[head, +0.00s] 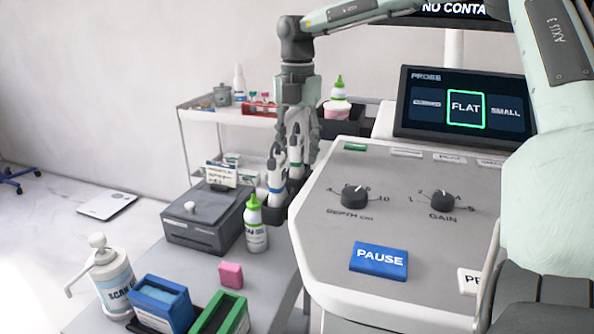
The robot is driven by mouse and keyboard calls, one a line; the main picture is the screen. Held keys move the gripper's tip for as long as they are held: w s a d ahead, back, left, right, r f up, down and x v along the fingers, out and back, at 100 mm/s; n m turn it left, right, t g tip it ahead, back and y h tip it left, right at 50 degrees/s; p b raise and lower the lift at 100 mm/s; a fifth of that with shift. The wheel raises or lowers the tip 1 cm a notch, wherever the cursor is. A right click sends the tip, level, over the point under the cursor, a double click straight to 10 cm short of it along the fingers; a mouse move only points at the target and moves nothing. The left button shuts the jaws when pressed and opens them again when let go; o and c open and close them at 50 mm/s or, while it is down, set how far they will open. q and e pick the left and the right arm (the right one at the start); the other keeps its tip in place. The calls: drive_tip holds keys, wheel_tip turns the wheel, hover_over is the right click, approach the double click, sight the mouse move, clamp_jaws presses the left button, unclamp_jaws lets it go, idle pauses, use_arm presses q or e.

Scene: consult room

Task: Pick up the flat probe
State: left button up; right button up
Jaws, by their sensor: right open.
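Probes with white bodies and dark tops stand upright in a dark holder (292,191) at the left side of the console. The front probe (276,178) has a blue band, and another probe (295,157) stands just behind it to the right. I cannot tell from their shapes which one is flat. The screen (466,108) shows "FLAT" framed in green between two other labels. My right gripper (299,138) points down over the holder, open, with its fingers around or just behind the probe tops. Contact cannot be told. My left gripper is not in view.
The console (400,225) has two knobs and a blue PAUSE button (379,260). A green-capped bottle (256,225), a grey box (203,222), a pink block (231,275), blue and green boxes and a pump bottle (112,280) stand left. A white cart (200,118) is behind.

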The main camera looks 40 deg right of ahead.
sight(297, 121)
clamp_jaws()
drive_tip(key=shift+w, duration=0.1)
idle(0.3)
wheel_tip(297, 121, up, 10)
drive_tip(key=shift+f, duration=0.1)
idle(0.3)
